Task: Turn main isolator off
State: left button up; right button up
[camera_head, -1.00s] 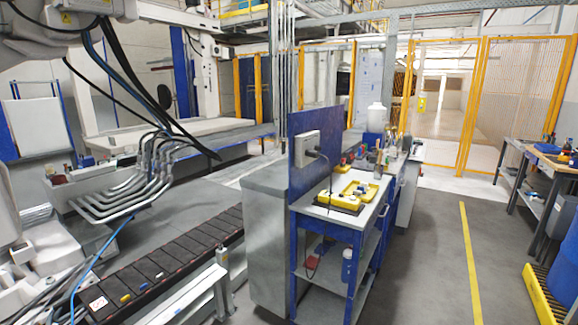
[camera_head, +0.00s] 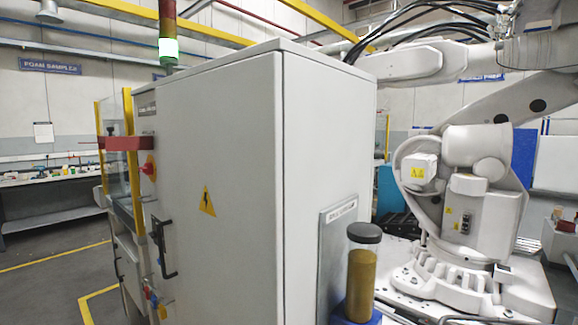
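A tall light-grey cabinet (camera_head: 225,120) fills the middle of the head view. On its left face, seen at a steep angle, is a red knob on a yellow backing (camera_head: 149,168), which looks like the main isolator. Its turned position cannot be read from this angle. Below it is a black door handle (camera_head: 165,250). Lower on the same face hang small red, yellow and blue items (camera_head: 155,300), too small to identify. Neither of my grippers shows in the view.
A red box-shaped part (camera_head: 126,143) juts out left of the cabinet. A lit green stack light (camera_head: 168,48) stands on top. A white industrial robot arm (camera_head: 475,190) and an amber cylinder with dark cap (camera_head: 362,275) are at right. Open floor (camera_head: 50,285) lies at left.

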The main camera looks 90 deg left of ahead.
aim_at(147, 168)
jog(key=u, duration=3.8)
jog(key=i+j+z, duration=0.2)
jog(key=j, duration=0.2)
jog(key=i+j+z, duration=0.25)
jog(key=j, duration=0.15)
jog(key=j+z, duration=0.2)
jog(key=j, duration=0.25)
jog(key=i+j+z, duration=0.2)
jog(key=j, duration=0.25)
jog(key=k, duration=0.1)
